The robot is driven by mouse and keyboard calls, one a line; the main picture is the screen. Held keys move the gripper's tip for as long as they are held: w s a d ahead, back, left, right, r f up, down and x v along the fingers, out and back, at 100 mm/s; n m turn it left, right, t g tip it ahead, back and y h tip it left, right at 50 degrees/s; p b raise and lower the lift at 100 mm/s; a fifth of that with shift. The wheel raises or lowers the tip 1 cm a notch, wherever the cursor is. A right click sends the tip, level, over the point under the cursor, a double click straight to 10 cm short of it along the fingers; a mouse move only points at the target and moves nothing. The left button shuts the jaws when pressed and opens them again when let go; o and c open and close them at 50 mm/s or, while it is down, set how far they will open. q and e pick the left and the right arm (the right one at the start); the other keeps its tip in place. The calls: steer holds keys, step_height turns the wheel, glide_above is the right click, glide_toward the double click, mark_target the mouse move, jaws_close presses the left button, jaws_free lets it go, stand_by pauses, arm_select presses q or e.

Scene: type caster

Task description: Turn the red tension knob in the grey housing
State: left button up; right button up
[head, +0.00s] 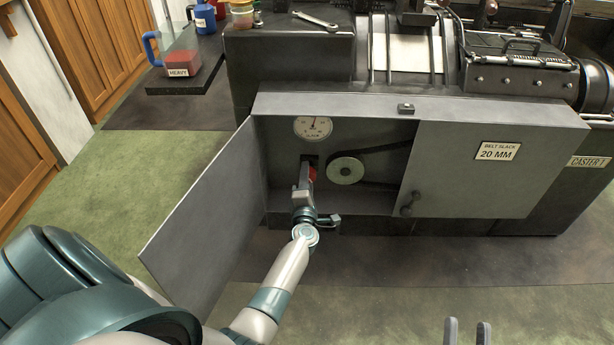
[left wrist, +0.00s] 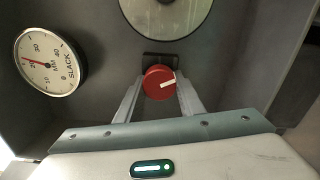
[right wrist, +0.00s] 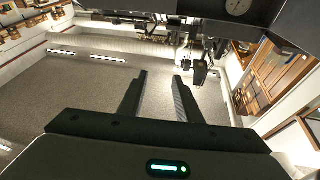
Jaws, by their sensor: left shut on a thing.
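The red tension knob (left wrist: 159,82), with a white pointer mark, sits at the left inside the grey housing (head: 490,160); in the head view (head: 312,174) it is mostly hidden by my gripper. My left gripper (head: 306,172) reaches into the housing, shut with one finger on each side of the knob, as the left wrist view (left wrist: 157,90) shows. A white SLACK dial (left wrist: 50,62) has its red needle near 20. My right gripper (right wrist: 155,85) is open and empty; its fingertips (head: 467,333) show at the bottom of the head view.
The housing door (head: 200,205) hangs open to the left of my left arm. A pulley (head: 345,170) with a dark belt is right of the knob. A sign (head: 497,151) reads BELT SLACK 20 MM. A wrench (head: 315,20) lies on top of the machine.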

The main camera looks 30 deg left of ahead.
arm_select(q)
steer(key=o, duration=1.1)
steer(key=shift+c, duration=0.2)
steer(key=shift+s, duration=0.1)
steer(key=shift+s+d, duration=0.2)
steer(key=p+v, duration=0.2)
steer(key=v, duration=1.4)
steer(key=shift+s, duration=0.4)
arm_select(e)
step_height(320, 180, down, 7)
steer(key=w+g+h, duration=0.1)
steer(key=g, duration=0.3)
steer(key=shift+w+d+h, duration=0.3)
steer(key=shift+w+d, duration=0.1)
arm_select(q)
steer(key=shift+d, duration=0.1)
